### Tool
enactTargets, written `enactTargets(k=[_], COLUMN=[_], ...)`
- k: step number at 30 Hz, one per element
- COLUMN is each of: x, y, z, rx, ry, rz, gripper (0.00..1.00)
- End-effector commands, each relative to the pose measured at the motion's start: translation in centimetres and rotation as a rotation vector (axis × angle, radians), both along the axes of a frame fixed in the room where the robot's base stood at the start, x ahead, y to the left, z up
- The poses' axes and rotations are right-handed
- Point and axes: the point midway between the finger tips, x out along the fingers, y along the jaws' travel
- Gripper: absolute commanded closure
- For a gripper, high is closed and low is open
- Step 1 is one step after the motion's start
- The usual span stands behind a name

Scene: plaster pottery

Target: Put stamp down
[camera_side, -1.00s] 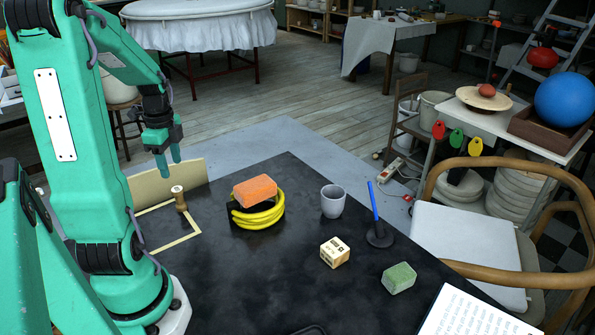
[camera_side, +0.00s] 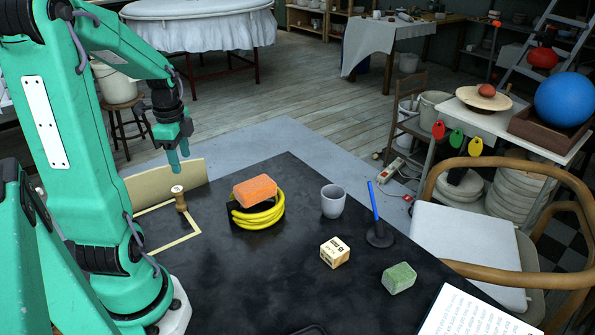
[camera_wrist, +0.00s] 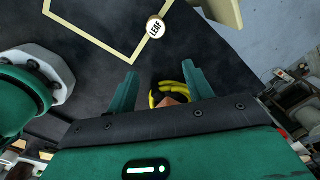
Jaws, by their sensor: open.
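The stamp (camera_side: 180,199) stands upright on the dark table, with a brown wooden handle and a pale round top. In the wrist view the top of the stamp (camera_wrist: 156,27) reads "LEAF". It stands at the right side of a pale square outline (camera_side: 176,243) on the table; its base is partly hidden, so I cannot tell if it is fully inside. My gripper (camera_side: 178,161) is above the table's back left area, higher than the stamp and apart from it. In the wrist view my gripper (camera_wrist: 163,75) has its fingers spread, with nothing held between them.
A beige board (camera_side: 166,184) stands behind the outline. An orange block (camera_side: 255,190) rests over a yellow coil (camera_side: 262,215). To the right are a grey cup (camera_side: 332,202), a blue pen in a dark holder (camera_side: 380,236), a cream block (camera_side: 334,252) and a green block (camera_side: 399,278).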

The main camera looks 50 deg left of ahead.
Motion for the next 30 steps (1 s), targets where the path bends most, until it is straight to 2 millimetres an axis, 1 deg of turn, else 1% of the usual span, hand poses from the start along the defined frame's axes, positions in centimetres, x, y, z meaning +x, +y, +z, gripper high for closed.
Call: enactTargets(k=[1,3,7,10,14,18,20,24,27,30], x=[0.7,1.6,3.1,3.8,4.4,4.4,4.3,3.7,3.1,2.5], y=[-1.1,-2.6,-5.9,-8.6,-12.0,-15.6,-17.1,-20.4,-22.4,-23.9], z=[0.7,1.5,3.2,4.4,5.8,7.0,7.5,8.5,8.9,9.3], rx=[0.013,0.028,0.048,0.053,0.045,0.014,-0.005,-0.065,-0.115,-0.16], ry=[-0.015,-0.038,-0.094,-0.143,-0.21,-0.282,-0.313,-0.376,-0.412,-0.436], rz=[0.015,0.055,0.137,0.203,0.289,0.381,0.419,0.509,0.568,0.618], gripper=[0.49,0.49,0.49,0.49,0.49,0.49,0.49,0.49,0.49,0.49])
